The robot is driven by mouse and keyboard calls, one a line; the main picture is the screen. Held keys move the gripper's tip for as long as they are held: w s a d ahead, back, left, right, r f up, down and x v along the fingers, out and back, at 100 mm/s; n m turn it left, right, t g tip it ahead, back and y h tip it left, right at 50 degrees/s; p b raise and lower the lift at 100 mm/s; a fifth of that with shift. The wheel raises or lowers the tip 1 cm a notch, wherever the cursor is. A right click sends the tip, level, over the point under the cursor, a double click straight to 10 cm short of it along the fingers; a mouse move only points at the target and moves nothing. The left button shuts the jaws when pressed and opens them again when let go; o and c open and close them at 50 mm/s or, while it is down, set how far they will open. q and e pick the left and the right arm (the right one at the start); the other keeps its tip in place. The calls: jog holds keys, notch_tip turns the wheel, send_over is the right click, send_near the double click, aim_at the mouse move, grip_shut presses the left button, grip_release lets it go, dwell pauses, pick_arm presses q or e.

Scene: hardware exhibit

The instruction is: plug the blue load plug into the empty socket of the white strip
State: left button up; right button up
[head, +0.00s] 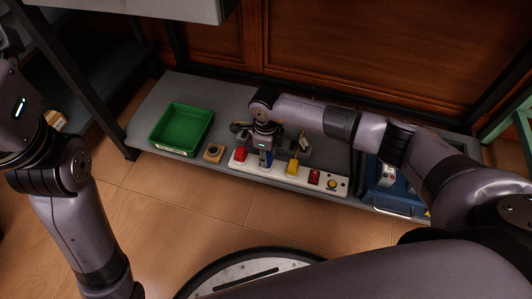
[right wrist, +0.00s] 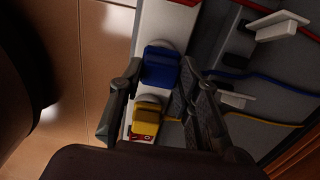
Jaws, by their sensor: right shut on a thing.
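The white strip (head: 343,185) lies along the front edge of the grey shelf. A red plug (head: 240,155) stands at its left end and a yellow plug (head: 292,167) right of its middle. The blue load plug (head: 265,160) is between them, under my right gripper (head: 263,151). In the right wrist view the blue plug (right wrist: 160,68) sits between the two fingertips, which are shut on it, over a round socket. I cannot tell whether it is seated. The yellow plug (right wrist: 146,118) is close by. My left gripper is out of view.
A green tray (head: 163,149) and a small tan block with a black top (head: 213,153) stand left of the strip. A red switch (head: 314,177) and yellow button (head: 332,184) are on its right part. A blue case (head: 385,190) stands further right. Cables run behind the plugs.

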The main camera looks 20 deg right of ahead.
jog(key=shift+f, duration=0.15)
jog(key=o, duration=1.2)
jog(key=shift+o, duration=0.7)
jog(key=o, duration=0.4)
jog(key=shift+c, duration=0.2)
